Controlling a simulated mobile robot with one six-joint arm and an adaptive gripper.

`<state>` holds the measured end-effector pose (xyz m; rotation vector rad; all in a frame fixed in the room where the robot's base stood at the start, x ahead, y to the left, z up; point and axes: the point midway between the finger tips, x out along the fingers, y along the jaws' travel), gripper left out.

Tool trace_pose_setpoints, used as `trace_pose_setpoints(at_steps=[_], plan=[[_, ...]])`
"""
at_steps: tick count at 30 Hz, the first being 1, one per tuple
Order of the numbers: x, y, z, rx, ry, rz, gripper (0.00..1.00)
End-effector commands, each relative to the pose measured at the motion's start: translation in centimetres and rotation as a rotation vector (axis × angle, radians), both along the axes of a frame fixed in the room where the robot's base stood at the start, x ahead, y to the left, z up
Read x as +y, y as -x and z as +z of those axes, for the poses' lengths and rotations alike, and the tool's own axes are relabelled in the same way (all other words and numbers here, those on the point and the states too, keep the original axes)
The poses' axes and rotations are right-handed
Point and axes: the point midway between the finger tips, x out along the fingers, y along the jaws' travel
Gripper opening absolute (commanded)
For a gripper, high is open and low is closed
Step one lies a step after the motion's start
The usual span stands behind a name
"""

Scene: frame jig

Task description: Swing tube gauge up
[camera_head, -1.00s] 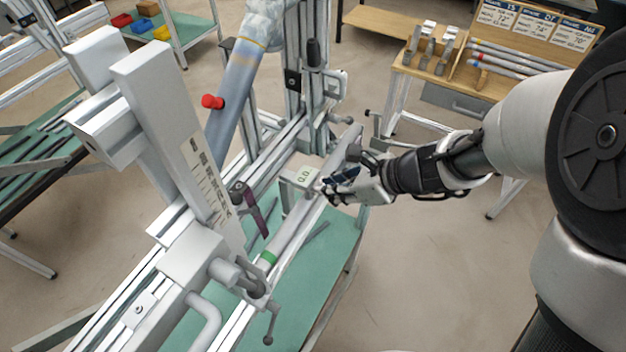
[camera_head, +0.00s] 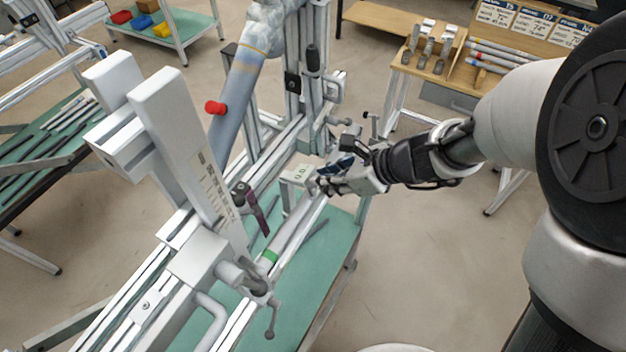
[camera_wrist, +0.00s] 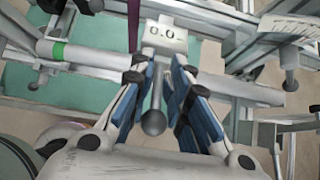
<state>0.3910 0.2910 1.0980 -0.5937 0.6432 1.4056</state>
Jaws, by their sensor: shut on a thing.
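The tube gauge (camera_head: 299,174) is a pale box with a 0.0 display, beside a grey tube with a green band (camera_head: 270,256). In the wrist view the gauge (camera_wrist: 164,38) is at the top centre, with a stem and a dark ball knob (camera_wrist: 153,122) pointing toward the camera. My gripper (camera_head: 326,182) is right beside the gauge. In the wrist view its blue-padded fingers (camera_wrist: 168,92) stand on both sides of the stem, shut on the gauge's handle. The exact contact is hard to see. The tube (camera_wrist: 85,53) passes behind the fingers.
A tall white scaled post (camera_head: 180,130) and a clamp with a lever (camera_head: 245,283) stand at the left. A purple lever (camera_head: 257,212) is near the gauge. A grey cylinder with a red knob (camera_head: 215,107) rises behind. Open floor (camera_head: 430,270) lies at the right.

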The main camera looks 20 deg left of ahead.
Motion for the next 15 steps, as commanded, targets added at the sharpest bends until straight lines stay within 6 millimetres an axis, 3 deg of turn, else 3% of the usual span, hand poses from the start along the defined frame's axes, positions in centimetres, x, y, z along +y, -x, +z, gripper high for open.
trace_pose_setpoints(at_steps=[4, 15], plan=[[0.64, -0.06, 1.24, -0.001, -0.003, 0.002, 0.05], [0.77, -0.04, 1.23, 0.000, -0.002, 0.001, 0.05]])
